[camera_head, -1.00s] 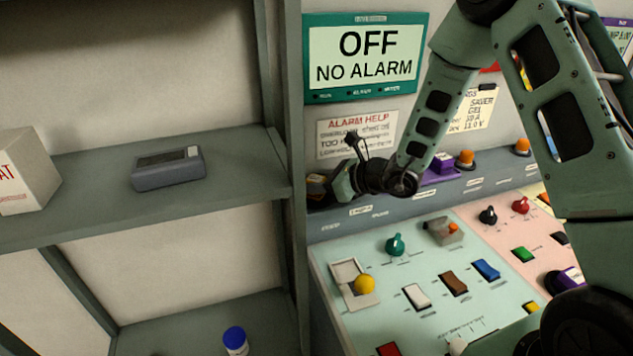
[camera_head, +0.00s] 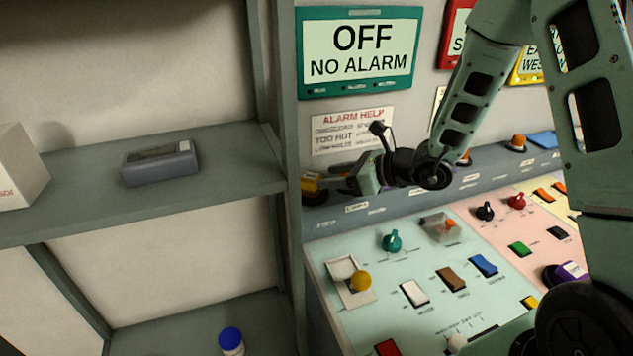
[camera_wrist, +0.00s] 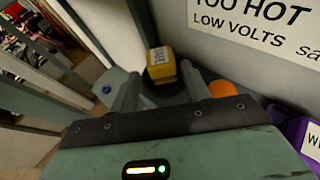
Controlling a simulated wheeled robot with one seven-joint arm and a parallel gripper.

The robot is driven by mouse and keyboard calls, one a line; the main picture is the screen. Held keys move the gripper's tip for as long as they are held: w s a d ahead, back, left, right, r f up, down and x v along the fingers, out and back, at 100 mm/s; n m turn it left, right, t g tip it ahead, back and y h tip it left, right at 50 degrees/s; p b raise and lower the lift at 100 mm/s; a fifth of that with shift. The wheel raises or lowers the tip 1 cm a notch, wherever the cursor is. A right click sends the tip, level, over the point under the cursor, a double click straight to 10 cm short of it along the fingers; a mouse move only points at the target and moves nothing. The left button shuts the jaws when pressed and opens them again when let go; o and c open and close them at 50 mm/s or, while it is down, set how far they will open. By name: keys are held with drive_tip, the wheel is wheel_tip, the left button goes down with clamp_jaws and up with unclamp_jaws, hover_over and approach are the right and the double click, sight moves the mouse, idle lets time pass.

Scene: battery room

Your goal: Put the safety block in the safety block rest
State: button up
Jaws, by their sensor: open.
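A small yellow block (camera_wrist: 161,62) with a label stands on a dark base on the console's back ledge, ahead of my fingers in the wrist view. I take it for the safety block, but its label is not readable. It also shows in the head view (camera_head: 311,184) beside the shelf post. My gripper (camera_head: 332,185) is open, and its fingers (camera_wrist: 160,88) lie on either side of the line to the block. I cannot tell whether they touch it. I cannot identify the safety block rest for sure; the dark base under the block may be it.
An orange dome (camera_wrist: 222,88) and a purple labelled block (camera_wrist: 298,135) stand close to the right of my gripper. The shelf post (camera_head: 283,150) is close on the left. The sloped console (camera_head: 390,290) below carries switches and knobs. A grey device (camera_head: 160,163) lies on the shelf.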

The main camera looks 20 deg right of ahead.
drive_tip(key=v, duration=0.5)
drive_tip(key=shift+s+d+r+b, duration=0.15)
drive_tip(key=shift+s+b, duration=0.05)
drive_tip(key=shift+b, duration=0.1)
